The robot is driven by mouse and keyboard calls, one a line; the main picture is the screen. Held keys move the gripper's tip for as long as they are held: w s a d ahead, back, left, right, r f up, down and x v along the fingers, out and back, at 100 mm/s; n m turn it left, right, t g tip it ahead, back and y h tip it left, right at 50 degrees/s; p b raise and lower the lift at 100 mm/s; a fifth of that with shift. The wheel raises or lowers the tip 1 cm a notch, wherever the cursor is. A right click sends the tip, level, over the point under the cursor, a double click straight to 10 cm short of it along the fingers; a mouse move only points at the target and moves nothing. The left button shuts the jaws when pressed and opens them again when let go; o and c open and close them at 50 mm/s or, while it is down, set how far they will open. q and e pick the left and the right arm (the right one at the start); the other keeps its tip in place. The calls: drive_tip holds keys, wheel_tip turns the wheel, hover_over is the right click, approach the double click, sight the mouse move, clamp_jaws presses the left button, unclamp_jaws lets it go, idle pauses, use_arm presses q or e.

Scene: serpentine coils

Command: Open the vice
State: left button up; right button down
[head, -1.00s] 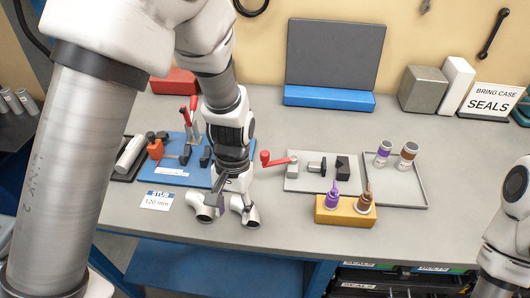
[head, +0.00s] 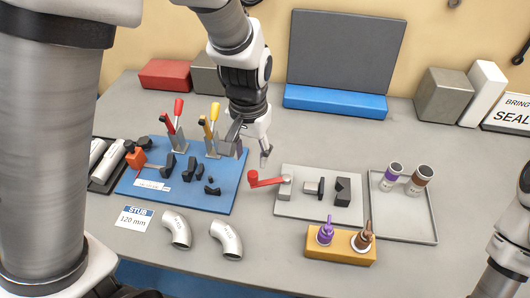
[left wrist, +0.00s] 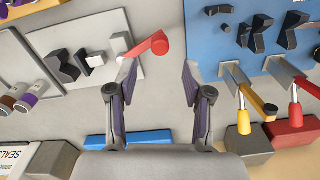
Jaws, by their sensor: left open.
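The vice is on a light grey plate (head: 290,208), with a dark jaw block (head: 342,191), a middle jaw with a screw (head: 313,187) and a grey end block (head: 285,187). A gap shows between the two dark jaws. Its red crank handle (head: 265,180) points left. My left gripper (head: 251,149) is open and empty, behind and slightly left of the handle. In the left wrist view, the handle (left wrist: 147,46) lies by the left fingertip of my open gripper (left wrist: 160,68); whether they touch is unclear. My right gripper is out of the head view; only part of its arm shows.
A blue board (head: 205,202) with red and yellow toggle clamps stands left of the vice. A yellow holder (head: 340,248) with two bottles is in front, and a tray (head: 432,225) with two cans right. Two pipe elbows (head: 226,240) lie at the front left.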

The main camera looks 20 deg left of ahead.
sight(252, 175)
use_arm(q)
drive_tip(key=shift+w+f, duration=0.15)
drive_tip(key=shift+w, duration=0.2)
drive_tip(key=f, duration=0.1)
drive_tip(key=s+f, duration=0.1)
drive_tip(key=f, duration=0.1)
drive_tip(key=shift+s+f, duration=0.2)
drive_tip(key=f, duration=0.2)
drive_tip(key=w+f, duration=0.1)
drive_tip(key=f, duration=0.1)
drive_tip(key=shift+s+r, duration=0.1)
drive_tip(key=shift+s, duration=0.15)
drive_tip(key=shift+c, duration=0.4)
clamp_jaws()
